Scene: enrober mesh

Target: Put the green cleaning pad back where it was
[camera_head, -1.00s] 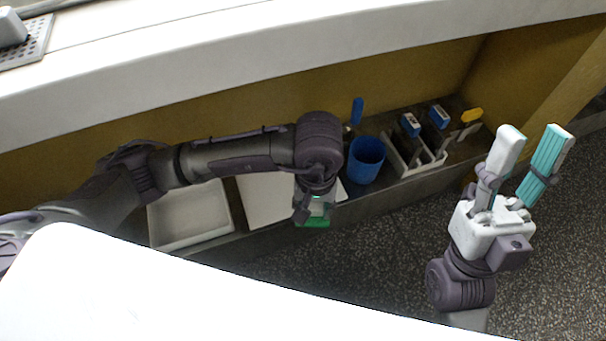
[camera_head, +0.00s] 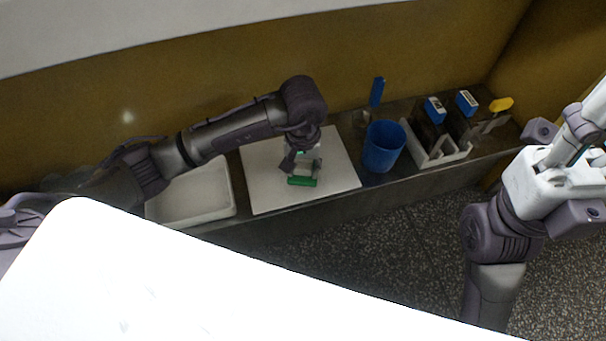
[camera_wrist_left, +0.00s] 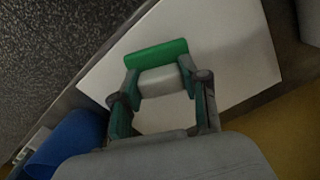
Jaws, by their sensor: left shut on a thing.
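The green cleaning pad (camera_head: 302,181) is held by my left gripper (camera_head: 304,170) over the white board (camera_head: 270,194) on the low shelf. In the left wrist view, the pad (camera_wrist_left: 156,55) shows as a green strip across the fingertips, with a pale block between the fingers. The board (camera_wrist_left: 240,50) lies behind it. I cannot tell whether the pad touches the board. My right gripper (camera_head: 590,125) is partly cut off at the right edge; its fingertips are out of frame and nothing shows in it.
A white tray (camera_head: 232,196) lies left of the board. A blue cup (camera_head: 383,148) stands to its right, beside a white rack (camera_head: 440,160) with blue-topped items. A yellow-handled tool (camera_head: 501,104) is farther right. The white surface (camera_head: 150,290) fills the lower left foreground.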

